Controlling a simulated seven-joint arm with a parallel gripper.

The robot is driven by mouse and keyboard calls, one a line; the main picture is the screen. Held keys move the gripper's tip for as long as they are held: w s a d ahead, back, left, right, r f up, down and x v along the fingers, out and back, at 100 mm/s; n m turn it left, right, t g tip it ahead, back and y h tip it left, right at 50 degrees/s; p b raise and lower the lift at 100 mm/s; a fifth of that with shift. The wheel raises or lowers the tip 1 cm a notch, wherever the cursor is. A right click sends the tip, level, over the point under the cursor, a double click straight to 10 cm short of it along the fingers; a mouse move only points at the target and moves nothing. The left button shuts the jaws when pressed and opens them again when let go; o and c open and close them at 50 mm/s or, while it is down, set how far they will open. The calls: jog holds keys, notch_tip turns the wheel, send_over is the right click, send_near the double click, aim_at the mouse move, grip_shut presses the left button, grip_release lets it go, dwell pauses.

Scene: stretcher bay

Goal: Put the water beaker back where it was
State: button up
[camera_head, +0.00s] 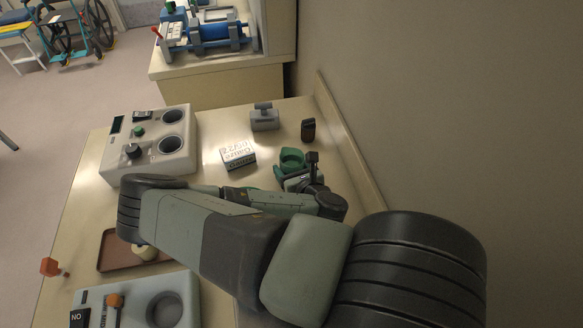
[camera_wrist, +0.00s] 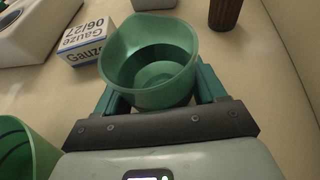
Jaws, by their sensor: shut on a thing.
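A green, open-topped beaker (camera_wrist: 150,66) sits between the fingers of my gripper (camera_wrist: 160,92) in the wrist view. The fingers are shut on its two sides. Its inside has a darker round area low down; I cannot tell whether that is liquid. In the head view the beaker (camera_head: 292,158) shows just beyond my gripper (camera_head: 296,176), over the right part of the bench. I cannot tell whether its base touches the bench. A second green round vessel (camera_wrist: 22,150) is cut off at the lower left of the wrist view; the arm may hide it in the head view.
A gauze box (camera_head: 238,154) stands left of the beaker. A grey block-like item (camera_head: 264,117) and a brown ribbed cylinder (camera_head: 308,129) stand behind. A white device with two wells (camera_head: 150,145) is at left, a brown tray (camera_head: 112,252) in front. The wall closes the right side.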

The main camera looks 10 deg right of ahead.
jog(key=o, duration=1.1)
jog(key=v, duration=0.7)
jog(key=shift+s+r, duration=0.15)
jog(key=shift+s, duration=0.1)
